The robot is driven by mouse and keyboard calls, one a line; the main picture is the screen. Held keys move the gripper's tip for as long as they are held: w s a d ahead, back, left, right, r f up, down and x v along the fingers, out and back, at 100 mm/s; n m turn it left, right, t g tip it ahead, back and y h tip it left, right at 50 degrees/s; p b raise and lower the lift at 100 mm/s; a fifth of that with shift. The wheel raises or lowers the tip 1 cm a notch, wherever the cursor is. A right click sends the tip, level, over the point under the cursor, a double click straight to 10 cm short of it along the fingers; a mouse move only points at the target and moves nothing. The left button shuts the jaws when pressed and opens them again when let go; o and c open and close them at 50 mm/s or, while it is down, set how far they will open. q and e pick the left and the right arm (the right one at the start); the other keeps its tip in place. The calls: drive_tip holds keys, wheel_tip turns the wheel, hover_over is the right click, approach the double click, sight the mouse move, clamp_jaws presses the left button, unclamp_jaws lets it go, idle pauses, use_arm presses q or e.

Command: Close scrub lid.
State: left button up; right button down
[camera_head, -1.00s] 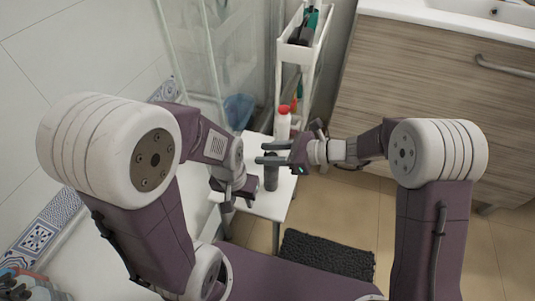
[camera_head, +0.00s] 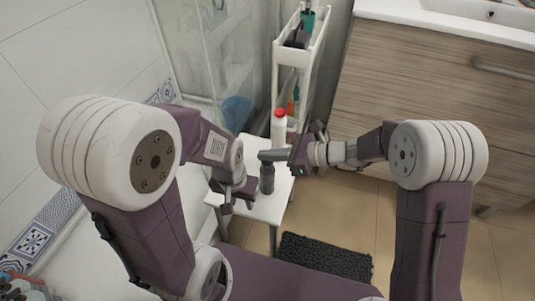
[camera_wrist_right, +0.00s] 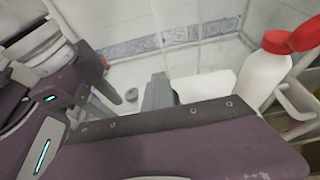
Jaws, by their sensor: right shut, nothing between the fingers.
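A dark grey bottle (camera_head: 267,182) stands upright on the small white table, below the fingertips of my right gripper. I cannot tell whether the fingers touch it or whether its lid is open. A white bottle (camera_head: 280,127) with a red cap stands behind it; it also shows in the right wrist view (camera_wrist_right: 258,80). My right gripper (camera_head: 268,155) is shut with nothing between its fingers; they also show in the right wrist view (camera_wrist_right: 158,90). My left gripper (camera_head: 236,194) is low at the table's left edge, left of the dark bottle; its jaws are unclear.
The white table (camera_head: 274,209) is small, with some bare top at the front. A narrow white rack (camera_head: 318,45) with bottles stands behind it. A glass shower panel (camera_head: 215,50) is at the back left, a wooden cabinet (camera_head: 430,100) at the right.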

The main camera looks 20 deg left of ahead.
use_arm(q)
drive_tip(key=shift+s+a, duration=0.15)
use_arm(e)
drive_tip(key=shift+s+a, duration=0.15)
drive_tip(key=shift+w+d, duration=0.4)
drive_tip(key=c, duration=2)
unclamp_jaws()
drive_tip(key=shift+w+d, duration=0.1)
drive_tip(key=shift+w, duration=0.05)
drive_tip(key=o, duration=0.6)
use_arm(q)
drive_tip(key=shift+w+d, duration=0.55)
use_arm(e)
drive_tip(key=shift+o, duration=0.2)
use_arm(q)
drive_tip(key=shift+s+a, duration=0.15)
